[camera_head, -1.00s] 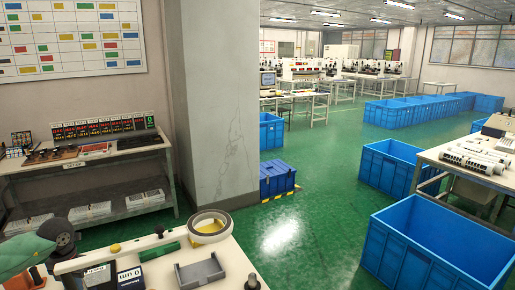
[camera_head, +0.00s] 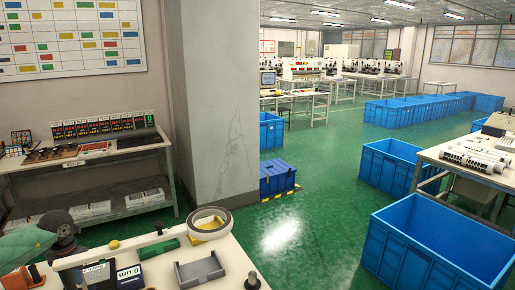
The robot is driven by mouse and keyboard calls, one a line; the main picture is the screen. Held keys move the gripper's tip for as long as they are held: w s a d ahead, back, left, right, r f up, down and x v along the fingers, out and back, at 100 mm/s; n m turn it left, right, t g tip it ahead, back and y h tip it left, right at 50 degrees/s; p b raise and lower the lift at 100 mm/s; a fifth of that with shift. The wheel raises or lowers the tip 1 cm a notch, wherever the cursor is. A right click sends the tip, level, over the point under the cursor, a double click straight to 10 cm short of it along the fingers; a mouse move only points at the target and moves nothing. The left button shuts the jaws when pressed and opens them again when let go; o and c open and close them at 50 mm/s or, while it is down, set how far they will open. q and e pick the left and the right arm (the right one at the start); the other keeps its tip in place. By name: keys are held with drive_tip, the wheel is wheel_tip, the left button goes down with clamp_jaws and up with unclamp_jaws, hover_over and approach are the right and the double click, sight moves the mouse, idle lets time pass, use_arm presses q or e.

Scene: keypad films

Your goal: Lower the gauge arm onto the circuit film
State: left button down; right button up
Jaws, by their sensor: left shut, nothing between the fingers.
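A pale bar (camera_head: 125,253), which looks like the gauge arm, runs along the near bench above a dark gauge box (camera_head: 130,276) with a white display reading "0 UM". I cannot tell whether the bar touches anything below it. The circuit film cannot be made out; it may be hidden or out of frame. My left gripper (camera_head: 67,248), dark at the end of my green arm, is at the bottom left by the bar's left end. It is shut and empty; contact with the bar cannot be told. My right gripper is not in view.
A pillar (camera_head: 218,110) stands behind. A blue crate (camera_head: 436,245) is at right.

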use_arm(q)
drive_tip(key=shift+r, duration=0.1)
wheel_tip(320, 180, up, 10)
drive_tip(key=p, duration=0.2)
drive_tip(key=shift+p, duration=0.4)
idle(0.5)
